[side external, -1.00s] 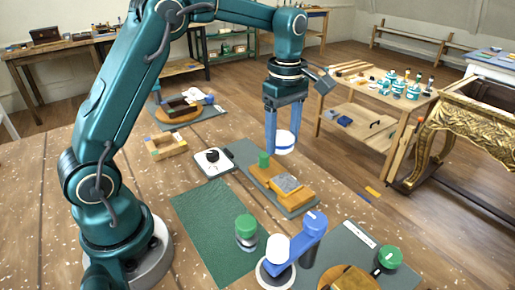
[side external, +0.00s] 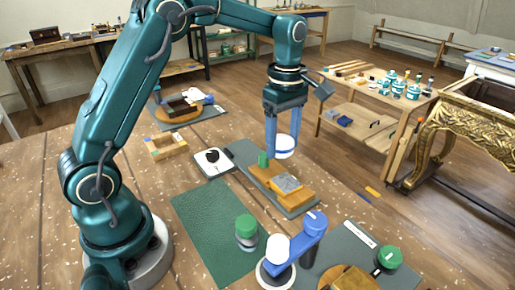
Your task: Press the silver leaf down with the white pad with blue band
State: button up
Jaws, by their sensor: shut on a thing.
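My gripper (side external: 284,146) points down with its blue fingers around the white pad with blue band (side external: 286,142). The pad hangs in the air, level. The silver leaf (side external: 288,184) is a crinkled grey square lying on an orange-brown wooden piece (side external: 303,196). The pad is above the leaf in the picture, with a visible gap between them. The far finger and the back of the pad are partly hidden.
A green knob (side external: 263,159) stands on the wooden piece, close to my left finger. A grey mat (side external: 246,151) lies under it. A black-knobbed white plate (side external: 213,160) is to the left. Blue, white and green-topped tools (side external: 314,222) stand in front. The green mat (side external: 205,212) has free room.

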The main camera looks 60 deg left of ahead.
aim_at(294, 190)
jog(key=shift+f, duration=3.3)
jog(key=shift+c, duration=0.6)
jog(key=shift+d, duration=2.6)
jog(key=shift+a+f, duration=0.1)
jog(key=shift+a, duration=2.6)
jog(key=shift+d, duration=2.7)
jog(key=shift+s+a, duration=0.1)
jog(key=shift+a, duration=2.5)
jog(key=shift+d, duration=2.45)
notch_tip(294, 190, up, 8)
jog(key=shift+f, duration=0.15)
